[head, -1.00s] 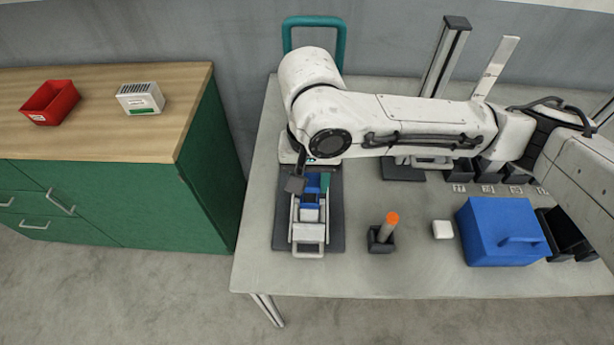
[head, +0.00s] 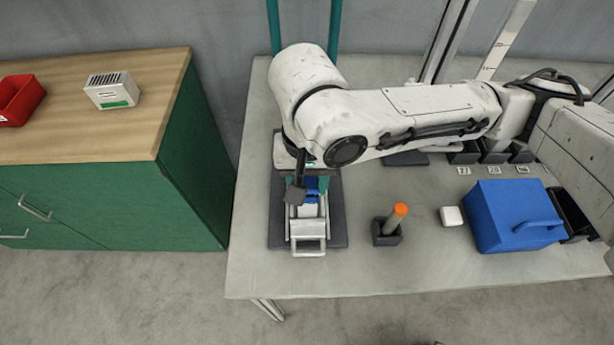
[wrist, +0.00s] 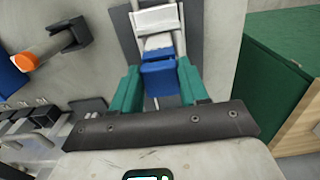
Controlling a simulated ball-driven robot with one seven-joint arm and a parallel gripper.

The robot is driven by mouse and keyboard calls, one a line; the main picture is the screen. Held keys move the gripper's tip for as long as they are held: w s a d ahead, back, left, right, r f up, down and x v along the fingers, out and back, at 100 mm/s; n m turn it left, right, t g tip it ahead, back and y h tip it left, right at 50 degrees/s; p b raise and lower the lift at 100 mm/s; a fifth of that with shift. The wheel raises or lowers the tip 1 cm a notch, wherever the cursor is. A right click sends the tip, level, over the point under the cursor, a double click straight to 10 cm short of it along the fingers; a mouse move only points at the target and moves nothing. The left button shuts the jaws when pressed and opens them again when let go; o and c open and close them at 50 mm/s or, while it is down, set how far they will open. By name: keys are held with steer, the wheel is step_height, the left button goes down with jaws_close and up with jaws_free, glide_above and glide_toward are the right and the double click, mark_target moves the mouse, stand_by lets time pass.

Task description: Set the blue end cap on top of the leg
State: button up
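A blue piece (wrist: 159,75), which looks like the end cap, sits between the two green fingers of my gripper (wrist: 159,82) in the wrist view. The fingers flank it closely; I cannot tell whether they press on it. In the head view the blue piece (head: 312,188) shows partly, behind a white block, at the far part of a white-framed fixture. My gripper (head: 308,183) is low over this fixture, mostly hidden under the arm. The leg is not clearly identifiable. A grey post with an orange top (head: 397,215) stands in a dark holder to the right.
The fixture's white loop handle (head: 308,246) faces the front edge on a dark mat (head: 336,215). A small white block (head: 451,216) and a blue box (head: 512,215) stand to the right. A green cabinet is left of the table. The table front is clear.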

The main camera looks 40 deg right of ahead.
steer(key=o, duration=0.5)
steer(key=shift+c, duration=0.2)
step_height(320, 180, up, 12)
steer(key=p, duration=0.1)
steer(key=shift+r, duration=0.25)
